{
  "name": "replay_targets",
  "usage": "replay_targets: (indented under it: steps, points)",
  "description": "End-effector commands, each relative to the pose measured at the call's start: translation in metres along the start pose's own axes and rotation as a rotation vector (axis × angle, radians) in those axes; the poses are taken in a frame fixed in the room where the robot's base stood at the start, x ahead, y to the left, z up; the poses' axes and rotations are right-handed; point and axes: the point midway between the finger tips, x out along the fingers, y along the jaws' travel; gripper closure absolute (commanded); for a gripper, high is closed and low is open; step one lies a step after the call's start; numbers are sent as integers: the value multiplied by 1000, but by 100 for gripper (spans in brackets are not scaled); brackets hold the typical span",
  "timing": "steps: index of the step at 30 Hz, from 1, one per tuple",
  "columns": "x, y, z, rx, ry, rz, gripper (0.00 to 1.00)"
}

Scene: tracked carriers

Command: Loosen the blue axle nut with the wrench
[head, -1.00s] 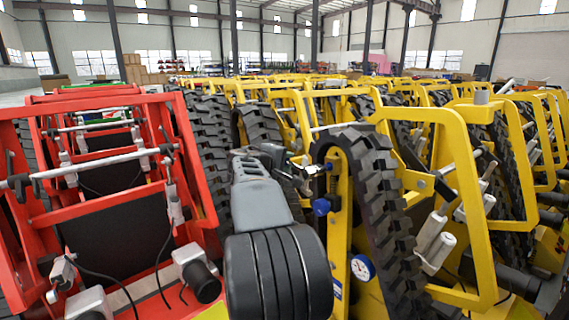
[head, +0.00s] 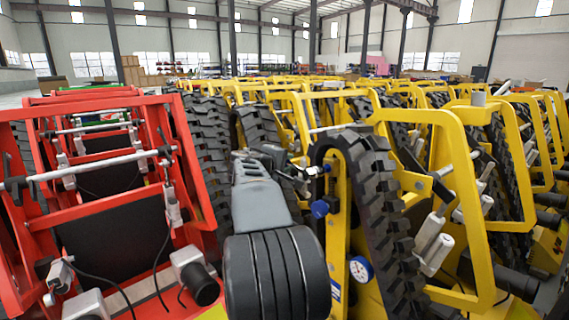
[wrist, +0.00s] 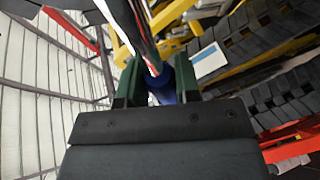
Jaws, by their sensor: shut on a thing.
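My gripper (wrist: 157,84) has its two green fingers closed around a narrow thing in the wrist view. A long silver and dark bar with a red edge, seemingly the wrench (wrist: 135,28), runs up and left from between them. A blue piece (wrist: 185,79) shows between and beside the fingers; I cannot tell how it joins the bar. In the head view my grey arm reaches to the yellow carrier, and the gripper itself is small and unclear. A blue round nut (head: 320,208) sits on the carrier's near upright. A smaller blue part (head: 327,168) is above it, beside my gripper.
The yellow carrier (head: 452,125) has a black rubber track (head: 380,205) right of the nut and a round gauge (head: 361,269) below it. A red carrier (head: 100,205) stands close on the left. Rows of carriers fill the hall behind, leaving little free room.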

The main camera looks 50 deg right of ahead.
Motion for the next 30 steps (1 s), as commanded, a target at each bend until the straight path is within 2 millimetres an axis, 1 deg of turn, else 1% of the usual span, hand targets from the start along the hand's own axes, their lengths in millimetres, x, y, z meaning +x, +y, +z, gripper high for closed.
replay_targets:
  steps: [17, 30]
  points:
    - [0, 2, 0, 1, 0, 2, 100]
    - [5, 3, 2, 1, 0, 2, 100]
